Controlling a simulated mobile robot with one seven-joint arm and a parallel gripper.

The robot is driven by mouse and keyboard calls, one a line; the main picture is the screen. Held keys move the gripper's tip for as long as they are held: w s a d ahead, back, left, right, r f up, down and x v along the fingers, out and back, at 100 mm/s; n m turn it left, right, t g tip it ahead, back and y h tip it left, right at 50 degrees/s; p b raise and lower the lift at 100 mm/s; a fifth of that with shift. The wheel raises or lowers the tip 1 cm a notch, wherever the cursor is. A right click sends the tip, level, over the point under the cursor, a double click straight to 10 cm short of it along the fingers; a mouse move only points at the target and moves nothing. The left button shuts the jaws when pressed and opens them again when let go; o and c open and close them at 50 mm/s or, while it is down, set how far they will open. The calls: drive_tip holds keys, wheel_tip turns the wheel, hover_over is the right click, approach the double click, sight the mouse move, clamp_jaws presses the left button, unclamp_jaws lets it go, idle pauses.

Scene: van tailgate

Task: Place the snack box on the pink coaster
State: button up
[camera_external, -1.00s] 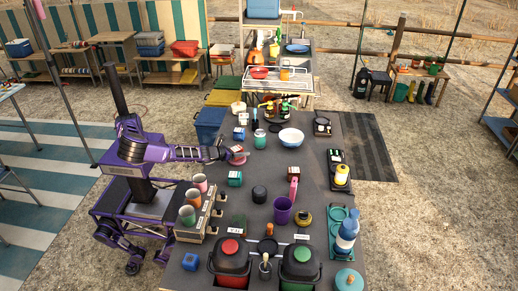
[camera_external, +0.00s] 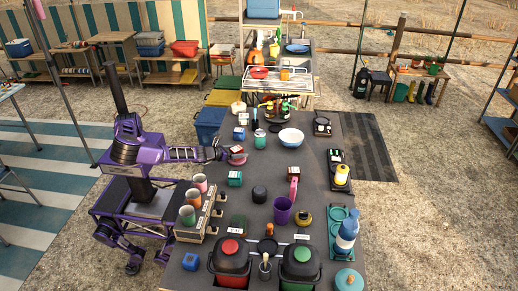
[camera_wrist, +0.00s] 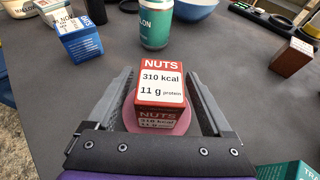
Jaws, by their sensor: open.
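The snack box (camera_wrist: 160,86) is a small red and white carton marked NUTS. It stands upright on the pink coaster (camera_wrist: 181,127), a round disc partly hidden beneath it. In the external view the box (camera_external: 236,150) and coaster (camera_external: 238,160) are near the table's left edge. My gripper (camera_external: 220,150) is just left of them. In the wrist view its open fingers appear on either side of the box, with visible gaps. The box's contact with the coaster is partly hidden.
A green can (camera_wrist: 156,24) stands beyond the box, with a blue carton (camera_wrist: 80,40) to its left. A brown box (camera_wrist: 292,58) is at right, and a teal box (camera_wrist: 287,171) is near the lower right. A blue-white bowl (camera_external: 291,138) is farther along the table.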

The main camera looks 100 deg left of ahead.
sight(232, 152)
drive_tip(key=p+v, duration=0.1)
drive_tip(key=v, duration=0.9)
